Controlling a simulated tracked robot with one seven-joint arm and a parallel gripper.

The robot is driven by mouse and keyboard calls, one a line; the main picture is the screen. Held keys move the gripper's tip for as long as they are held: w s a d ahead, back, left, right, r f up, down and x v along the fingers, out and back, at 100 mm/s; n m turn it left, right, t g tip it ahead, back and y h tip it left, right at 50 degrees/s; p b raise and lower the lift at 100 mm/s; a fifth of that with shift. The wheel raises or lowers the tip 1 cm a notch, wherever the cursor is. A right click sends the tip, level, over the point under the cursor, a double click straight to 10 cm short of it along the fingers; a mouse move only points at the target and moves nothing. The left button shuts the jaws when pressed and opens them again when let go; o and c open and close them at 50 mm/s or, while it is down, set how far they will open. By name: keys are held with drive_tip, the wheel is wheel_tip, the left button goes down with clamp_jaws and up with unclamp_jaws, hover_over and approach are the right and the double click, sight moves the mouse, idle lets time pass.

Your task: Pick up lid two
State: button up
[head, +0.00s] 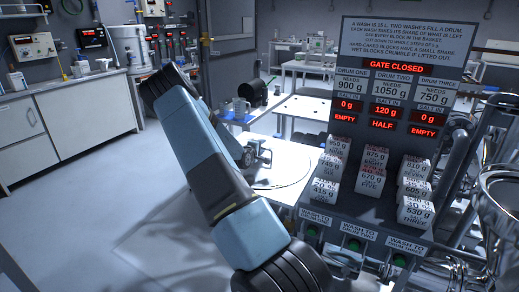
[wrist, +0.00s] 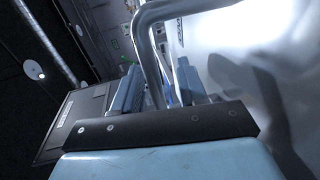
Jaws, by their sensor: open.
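My gripper (head: 256,154) is at the end of my arm, low over a bright white surface left of the sign panel. A pale round disc (head: 292,172) with a thin dark rim lies there, partly hidden by my arm; it may be a lid, but I read no number on it. In the wrist view my gripper (wrist: 158,82) is open, with its two fingers apart. A bent metal bar (wrist: 151,50) runs down between the fingers. I cannot tell whether either finger touches it. A shiny pale surface (wrist: 238,60) lies to its right.
The sign panel (head: 402,45) reads "GATE CLOSED"; drum two shows 120 g and HALF, drums one and three EMPTY. Labelled salt blocks (head: 414,210) stand on its stepped shelf. A metal funnel and pipes (head: 497,190) are at right. Floor (head: 90,215) at left is clear.

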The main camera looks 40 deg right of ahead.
drive_tip(key=shift+c, duration=0.2)
clamp_jaws()
drive_tip(key=shift+a+f, duration=0.1)
drive_tip(key=shift+f, duration=0.1)
idle(0.9)
